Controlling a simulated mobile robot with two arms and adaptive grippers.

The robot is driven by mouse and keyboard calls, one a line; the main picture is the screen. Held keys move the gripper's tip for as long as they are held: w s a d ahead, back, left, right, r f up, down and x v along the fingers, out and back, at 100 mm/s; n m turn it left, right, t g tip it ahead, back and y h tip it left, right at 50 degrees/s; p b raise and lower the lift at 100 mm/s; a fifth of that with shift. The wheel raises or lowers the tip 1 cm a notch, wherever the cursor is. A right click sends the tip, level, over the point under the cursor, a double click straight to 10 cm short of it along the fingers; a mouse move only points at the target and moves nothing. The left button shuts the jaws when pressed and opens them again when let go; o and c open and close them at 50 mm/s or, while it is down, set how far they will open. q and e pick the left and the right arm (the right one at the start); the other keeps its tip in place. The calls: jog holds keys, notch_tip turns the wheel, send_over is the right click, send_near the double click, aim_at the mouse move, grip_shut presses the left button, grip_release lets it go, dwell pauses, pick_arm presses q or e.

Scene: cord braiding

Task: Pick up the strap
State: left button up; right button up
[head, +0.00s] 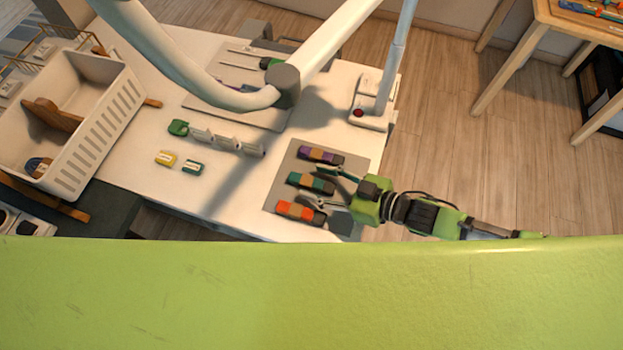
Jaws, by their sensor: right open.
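Three short banded pieces lie side by side on a grey mat (281,183) near the table's right edge. One is purple (320,156), one teal (310,183), one orange-red (300,212). I cannot tell which of them, if any, is the strap. My right gripper (318,187) reaches in from the right. Its jaws are open, with fingers spread on either side of the teal piece's right end. I cannot tell whether they touch it, and nothing looks gripped. My left gripper is not in view.
A white basket (95,128) stands at the left. A lamp-like stand (369,116) is behind the mat, and a large white tube (190,65) hides part of the table. The table's front middle is clear.

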jog(key=shift+w+a+f, duration=0.1)
jog(key=shift+a+f, duration=0.05)
jog(key=shift+a, duration=0.15)
grip_shut()
